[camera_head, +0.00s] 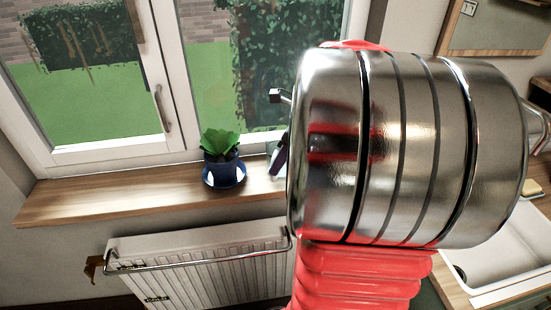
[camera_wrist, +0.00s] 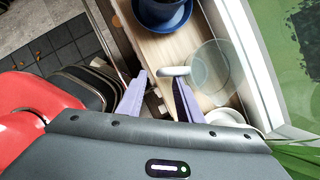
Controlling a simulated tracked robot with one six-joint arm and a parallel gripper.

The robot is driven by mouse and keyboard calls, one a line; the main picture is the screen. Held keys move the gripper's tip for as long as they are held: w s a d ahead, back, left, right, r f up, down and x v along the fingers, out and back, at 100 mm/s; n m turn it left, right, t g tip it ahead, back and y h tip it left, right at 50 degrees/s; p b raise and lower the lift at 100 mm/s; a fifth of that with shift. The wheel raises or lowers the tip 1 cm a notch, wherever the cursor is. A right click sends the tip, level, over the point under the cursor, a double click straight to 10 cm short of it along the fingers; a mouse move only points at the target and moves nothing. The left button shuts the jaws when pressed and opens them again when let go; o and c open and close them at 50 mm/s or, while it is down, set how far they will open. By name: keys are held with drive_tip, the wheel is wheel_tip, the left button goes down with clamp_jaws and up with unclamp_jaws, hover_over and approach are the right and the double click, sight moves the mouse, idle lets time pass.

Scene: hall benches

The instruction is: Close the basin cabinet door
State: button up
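The basin (camera_head: 505,250) is white and set in a wooden counter at the lower right of the head view, partly behind my arm. A small strip of dark green surface (camera_head: 430,300) shows below the counter; I cannot tell if it is the cabinet door. No door, handle or door gap can be made out in either view. My gripper (camera_wrist: 160,82) shows two purple fingers set apart in the wrist view, open, over the wooden sill. A bit of purple finger (camera_head: 279,157) shows behind my arm in the head view.
The wooden sill (camera_head: 100,200) holds a plant in a blue pot (camera_head: 222,168). A clear glass mug (camera_wrist: 215,68) lies close to my fingertips, its handle near them, with a white cup (camera_wrist: 228,116) beside it. A white radiator (camera_head: 205,270) with a rail stands below the sill.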

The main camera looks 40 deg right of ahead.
sight(274, 181)
drive_tip(key=shift+f, duration=0.1)
drive_tip(key=shift+x, duration=2.7)
drive_tip(key=shift+w, duration=0.1)
drive_tip(key=shift+c, duration=0.4)
clamp_jaws()
